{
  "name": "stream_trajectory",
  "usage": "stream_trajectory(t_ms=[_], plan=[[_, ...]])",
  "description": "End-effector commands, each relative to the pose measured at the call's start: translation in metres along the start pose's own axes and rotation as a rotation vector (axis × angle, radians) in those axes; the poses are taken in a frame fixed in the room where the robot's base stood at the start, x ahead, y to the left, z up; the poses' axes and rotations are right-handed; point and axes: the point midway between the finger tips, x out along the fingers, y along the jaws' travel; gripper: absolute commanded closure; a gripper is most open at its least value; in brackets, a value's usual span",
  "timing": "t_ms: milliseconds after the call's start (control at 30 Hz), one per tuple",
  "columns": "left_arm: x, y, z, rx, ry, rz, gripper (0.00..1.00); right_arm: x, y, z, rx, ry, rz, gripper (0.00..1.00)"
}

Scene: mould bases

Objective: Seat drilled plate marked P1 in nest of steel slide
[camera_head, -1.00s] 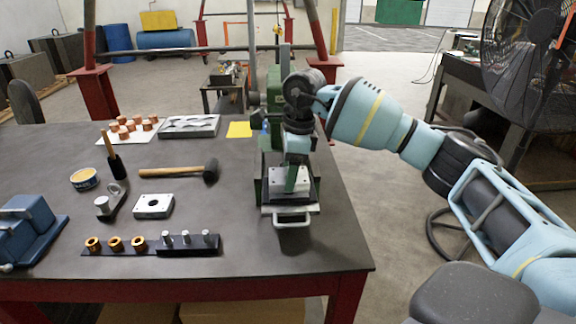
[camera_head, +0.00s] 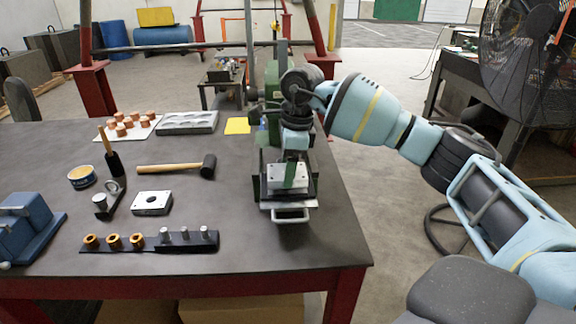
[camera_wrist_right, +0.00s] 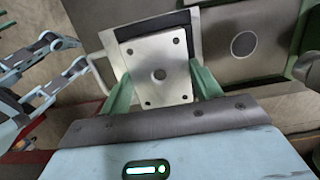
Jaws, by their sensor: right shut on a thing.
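The drilled plate (camera_wrist_right: 160,70) is a pale square with a centre hole and smaller holes at its corners. It also shows in the head view (camera_head: 288,175), but I cannot read a P1 mark. My right gripper (camera_wrist_right: 163,92) is shut on it, one green finger at each side. The plate is over the dark nest of the steel slide (camera_wrist_right: 112,48), which has a loop handle at its front, seen in the head view (camera_head: 291,217). I cannot tell whether the plate touches the nest floor.
A green press (camera_head: 273,100) stands behind the slide. The front right table corner is clear.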

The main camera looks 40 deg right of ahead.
Motion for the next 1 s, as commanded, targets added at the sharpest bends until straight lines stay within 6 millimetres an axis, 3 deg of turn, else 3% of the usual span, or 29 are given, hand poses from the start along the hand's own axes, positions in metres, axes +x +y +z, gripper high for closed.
stream_trajectory(t_ms=[1000], plan=[[0.000,0.000,0.002,-0.001,-0.003,0.001,0.64,0.013,0.000,-0.002,0.000,-0.002,-0.001,0.71]])
